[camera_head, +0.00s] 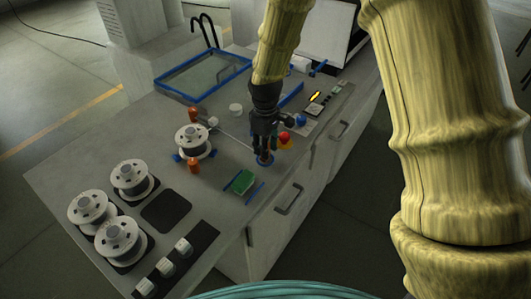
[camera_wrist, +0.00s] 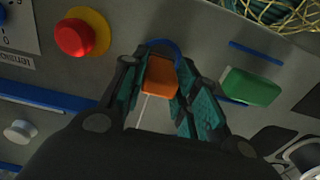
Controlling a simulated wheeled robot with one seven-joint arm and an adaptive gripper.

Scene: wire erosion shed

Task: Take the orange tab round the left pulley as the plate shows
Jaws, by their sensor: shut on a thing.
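My gripper (camera_head: 264,146) is low over the front edge of the bench, fingers pointing down. In the wrist view its fingers (camera_wrist: 161,85) are closed on the orange tab (camera_wrist: 159,77). A thin pale wire (camera_wrist: 143,111) runs from the tab back under the gripper. In the head view the wire (camera_head: 234,136) stretches from the gripper toward a white spool (camera_head: 193,139) with orange pieces (camera_head: 193,115) beside it. A blue ring (camera_wrist: 166,43) shows just beyond the tab. I cannot tell which round part is the left pulley, nor read a routing plate.
A red button (camera_wrist: 74,37) on a yellow base and a green block (camera_wrist: 250,87) flank my gripper. Several white spools (camera_head: 128,177) stand at the left. A blue-rimmed tank (camera_head: 203,76) is at the back. Bare bench (camera_head: 219,185) lies left of the green block.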

